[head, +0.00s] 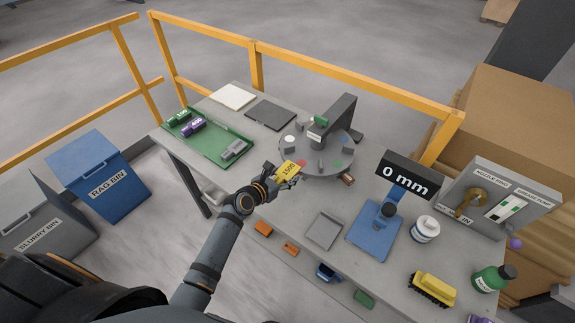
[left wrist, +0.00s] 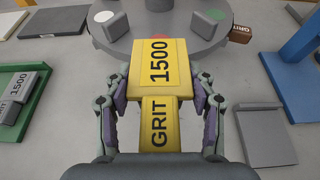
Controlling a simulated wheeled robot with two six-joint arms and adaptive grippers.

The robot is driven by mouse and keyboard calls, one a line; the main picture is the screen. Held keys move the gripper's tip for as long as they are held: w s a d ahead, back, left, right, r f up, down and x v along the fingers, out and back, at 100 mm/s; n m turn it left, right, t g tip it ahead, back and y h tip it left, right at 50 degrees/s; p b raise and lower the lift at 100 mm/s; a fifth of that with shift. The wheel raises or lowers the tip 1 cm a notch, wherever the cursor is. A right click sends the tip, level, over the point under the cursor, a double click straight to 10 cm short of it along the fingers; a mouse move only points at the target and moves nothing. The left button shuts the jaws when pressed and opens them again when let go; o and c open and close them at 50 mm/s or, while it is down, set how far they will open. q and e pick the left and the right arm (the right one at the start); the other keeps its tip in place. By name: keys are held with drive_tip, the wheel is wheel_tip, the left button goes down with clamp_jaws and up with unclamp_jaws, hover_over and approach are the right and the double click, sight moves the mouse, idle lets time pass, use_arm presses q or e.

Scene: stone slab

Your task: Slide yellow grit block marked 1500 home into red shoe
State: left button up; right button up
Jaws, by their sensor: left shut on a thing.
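The yellow grit block marked 1500 (head: 288,168) is held in my left gripper (head: 283,178), at the near left edge of the round grey turntable (head: 315,172). In the left wrist view the yellow block (left wrist: 158,62) sits between the two fingers, its label facing up and its wide end pointing at the turntable (left wrist: 195,45). A small red patch (head: 301,162), which looks like the red shoe, shows just beyond the block's tip. The block hides part of this area, and I cannot tell whether they touch. My right gripper is not in view.
A green tray (head: 215,158) with green and purple blocks and a grey one lies at left. White and green pads sit on the turntable, under a dark arm (head: 338,115). A blue stand with a 0 mm display (head: 405,178) and a grey plate (head: 323,230) are to the right.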

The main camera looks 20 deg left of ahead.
use_arm(q)
drive_tip(key=shift+w+a+r, duration=0.1)
drive_tip(key=shift+w+a, duration=0.05)
drive_tip(key=shift+w, duration=0.1)
drive_tip(key=shift+s, duration=0.1)
drive_tip(key=shift+s+d+r, duration=0.1)
drive_tip(key=shift+s+d, duration=0.05)
drive_tip(key=shift+d, duration=0.15)
wheel_tip(320, 180, down, 5)
drive_tip(key=b, duration=0.3)
drive_tip(key=shift+a+f+b, duration=0.1)
drive_tip(key=shift+f+b, duration=0.2)
drive_tip(key=shift+f, duration=0.4)
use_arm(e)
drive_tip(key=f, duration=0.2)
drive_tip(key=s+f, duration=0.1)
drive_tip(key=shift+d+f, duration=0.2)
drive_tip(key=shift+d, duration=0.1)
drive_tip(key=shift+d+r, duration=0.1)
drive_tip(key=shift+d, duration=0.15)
